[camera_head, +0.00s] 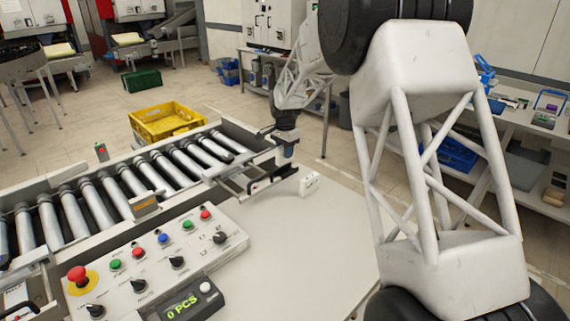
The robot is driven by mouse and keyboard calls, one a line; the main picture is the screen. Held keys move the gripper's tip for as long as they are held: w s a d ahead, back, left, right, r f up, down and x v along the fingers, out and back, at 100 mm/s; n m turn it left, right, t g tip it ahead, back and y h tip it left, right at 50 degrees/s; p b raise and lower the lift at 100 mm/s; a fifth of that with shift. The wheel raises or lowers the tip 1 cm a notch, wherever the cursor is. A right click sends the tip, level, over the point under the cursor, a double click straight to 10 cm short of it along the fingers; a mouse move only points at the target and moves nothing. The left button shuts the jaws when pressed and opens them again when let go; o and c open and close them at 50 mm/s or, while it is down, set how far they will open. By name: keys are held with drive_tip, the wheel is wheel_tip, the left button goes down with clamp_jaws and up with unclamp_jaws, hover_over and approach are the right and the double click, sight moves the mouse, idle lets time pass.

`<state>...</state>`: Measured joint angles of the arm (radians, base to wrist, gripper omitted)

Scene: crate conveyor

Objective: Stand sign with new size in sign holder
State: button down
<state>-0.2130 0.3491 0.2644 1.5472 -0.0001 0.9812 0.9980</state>
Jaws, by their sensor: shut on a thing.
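My gripper (264,182) is at the far end of my arm, low over the right end of the roller conveyor and the adjoining white table. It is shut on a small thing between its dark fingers. The thing is too small and too covered to make out, so I cannot tell for sure that it is the sign. A small white block with dark marks (309,184) stands on the table just right of my gripper. I cannot tell whether it is a sign or the holder, and no sign holder can be clearly picked out.
The roller conveyor (113,185) runs along the left. A control panel (150,262) with buttons and a "0 PCS" display stands in front. A yellow crate (165,122) is behind the conveyor. The white table (300,240) is clear in front of the block.

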sight(285, 162)
drive_tip(key=shift+f, duration=0.1)
drive_tip(key=shift+f, duration=2.4)
drive_tip(key=shift+f, duration=0.1)
drive_tip(key=c, duration=0.9)
unclamp_jaws()
wheel_tip(285, 162, up, 12)
drive_tip(key=shift+f, duration=0.25)
drive_tip(key=shift+r, duration=0.35)
